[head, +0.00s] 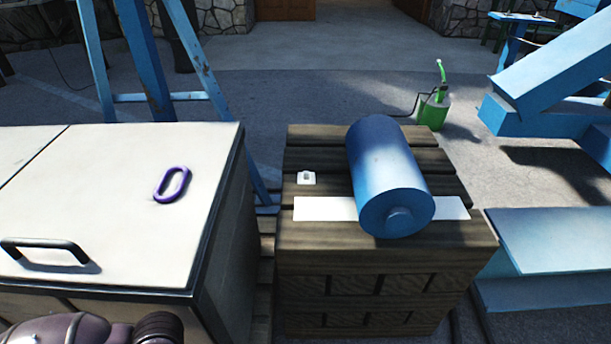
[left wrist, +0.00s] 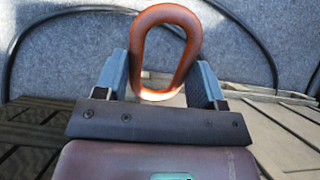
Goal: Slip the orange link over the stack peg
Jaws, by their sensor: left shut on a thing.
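The orange link (left wrist: 165,13), an elongated closed ring, stands upright between the fingers of my left gripper (left wrist: 160,78) in the left wrist view. The gripper is shut on its lower part, and the rounded top sticks out beyond the fingers. Neither the orange link nor the left gripper shows in the head view. A small white square piece (head: 306,178) with a grey mark at its middle lies on the wooden crate (head: 370,262); I cannot tell whether it is the stack peg. No other peg is clear. My right gripper is not in view.
A blue cylinder (head: 385,170) lies on the crate across a white strip (head: 325,209). A purple link (head: 160,186) lies on the white chest lid (head: 100,200), which has a black handle (head: 45,251). A green can (head: 433,113) stands behind on the floor.

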